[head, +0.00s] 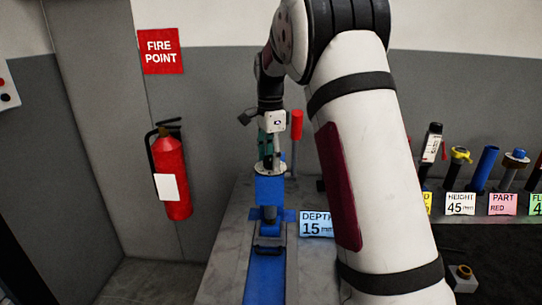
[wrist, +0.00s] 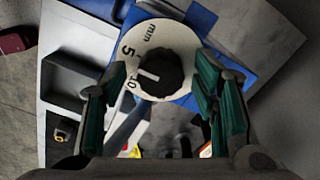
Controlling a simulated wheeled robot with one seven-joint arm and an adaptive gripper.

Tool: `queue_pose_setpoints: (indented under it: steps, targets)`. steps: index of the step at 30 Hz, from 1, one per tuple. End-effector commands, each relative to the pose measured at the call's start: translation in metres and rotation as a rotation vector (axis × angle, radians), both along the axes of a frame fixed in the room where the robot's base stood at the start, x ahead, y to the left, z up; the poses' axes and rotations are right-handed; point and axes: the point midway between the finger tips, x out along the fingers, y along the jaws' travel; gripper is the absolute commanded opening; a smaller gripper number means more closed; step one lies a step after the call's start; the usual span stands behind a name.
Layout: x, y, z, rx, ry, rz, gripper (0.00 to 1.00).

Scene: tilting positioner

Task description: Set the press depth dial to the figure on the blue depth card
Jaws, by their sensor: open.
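The blue depth card (head: 317,224) reads "DEPTH 15 mm" in the head view, right of the blue press (head: 269,190). The press depth dial (wrist: 171,33) is a round white plate marked "mm", "5" and "10" in the wrist view. Its black knob (wrist: 160,72) has a white line pointing left, between 5 and 10; other figures are hidden or unreadable. My gripper (wrist: 161,70) is open, its green-padded fingers either side of the knob; I cannot tell whether they touch it. In the head view my gripper (head: 268,150) is above the press top.
A red-handled lever (head: 296,125) stands right beside my gripper. Several other cards, including a HEIGHT card (head: 460,204) and a PART card (head: 503,204), stand at the right with tools behind them. A fire extinguisher (head: 172,175) hangs on the left wall.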

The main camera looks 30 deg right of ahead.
Motion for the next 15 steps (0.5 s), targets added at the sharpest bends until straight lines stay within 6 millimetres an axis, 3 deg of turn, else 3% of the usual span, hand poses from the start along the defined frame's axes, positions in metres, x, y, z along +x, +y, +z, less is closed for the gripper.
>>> queue_pose_setpoints:
  steps: [7,13,15]
  targets:
    - [0.0002,0.0000,-0.0007,0.000,0.000,0.000,0.55]
    - [0.0002,0.0000,-0.0006,0.000,0.000,0.000,0.11]
    - [0.0001,0.0000,-0.0005,0.000,0.000,0.000,0.06]
